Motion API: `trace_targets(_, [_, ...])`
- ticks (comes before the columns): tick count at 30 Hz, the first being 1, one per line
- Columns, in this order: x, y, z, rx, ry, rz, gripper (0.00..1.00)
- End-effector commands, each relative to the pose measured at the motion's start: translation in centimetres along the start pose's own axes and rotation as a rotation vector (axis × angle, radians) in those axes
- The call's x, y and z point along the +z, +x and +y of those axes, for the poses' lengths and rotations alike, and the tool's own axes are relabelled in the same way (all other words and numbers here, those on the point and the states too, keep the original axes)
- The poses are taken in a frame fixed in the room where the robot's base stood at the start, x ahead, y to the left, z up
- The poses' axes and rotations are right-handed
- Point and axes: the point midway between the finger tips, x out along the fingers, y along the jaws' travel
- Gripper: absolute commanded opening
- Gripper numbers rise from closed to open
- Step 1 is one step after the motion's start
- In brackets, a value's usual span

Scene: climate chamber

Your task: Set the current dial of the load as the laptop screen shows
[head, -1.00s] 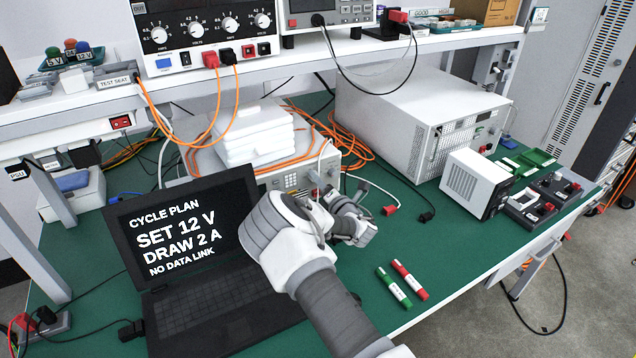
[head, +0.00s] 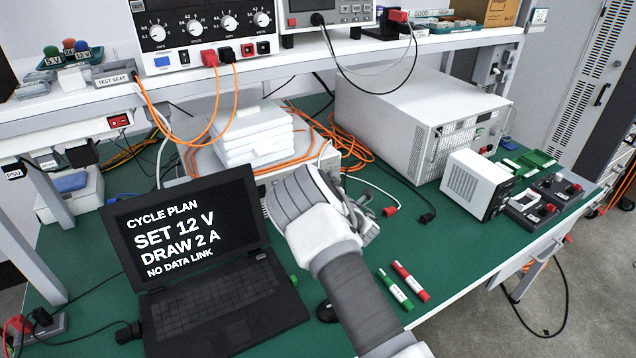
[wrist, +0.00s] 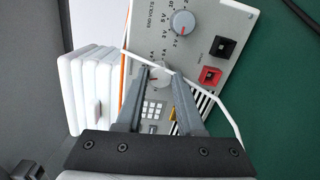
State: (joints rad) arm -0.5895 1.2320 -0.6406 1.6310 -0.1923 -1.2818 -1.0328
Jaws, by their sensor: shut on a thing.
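The laptop screen (head: 183,235) in the head view reads "CYCLE PLAN, SET 12 V, DRAW 2 A, NO DATA LINK". The load's pale front panel (wrist: 208,42) fills the upper middle of the wrist view, with a keypad and red and black sockets. My gripper (wrist: 160,74) is shut on the grey current dial (wrist: 158,80), one finger on each side. The fingers cover part of its scale, and I cannot read its setting. The end volts dial (wrist: 183,22), with a red mark, sits clear above it. In the head view my wrist hides the dials.
A white cable (wrist: 215,88) crosses the panel near my fingers. Green and red tubes (head: 393,287) lie on the mat. Orange cables run behind.

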Motion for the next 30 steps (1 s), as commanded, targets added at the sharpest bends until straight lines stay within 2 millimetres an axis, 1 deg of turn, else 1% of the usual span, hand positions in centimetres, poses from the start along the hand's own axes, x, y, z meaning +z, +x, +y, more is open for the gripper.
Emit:
trace_targets(6, [-0.1,0.0,0.0,0.0,-0.001,0.001,0.0])
trace_targets(7, [-0.1,0.0,0.0,0.0,-0.001,0.001,0.42])
trace_targets(11, [-0.1,0.0,0.0,0.0,-0.001,0.001,0.66])
trace_targets(12, [-0.1,0.0,0.0,0.0,-0.001,0.001,0.67])
trace_targets(19, [0.0,0.0,0.0,0.0,-0.002,0.0,0.67])
trace_targets(23, [0.0,-0.5,0.0,0.0,-0.002,0.0,0.67])
trace_targets(26, [0.1,-1.5,0.0,-0.002,-0.002,-0.001,0.67])
trace_targets(29, [0.0,-3.1,0.1,-0.001,0.0,-0.002,0.67])
trace_targets(30, [0.1,-3.9,0.0,-0.003,0.0,-0.003,0.67])
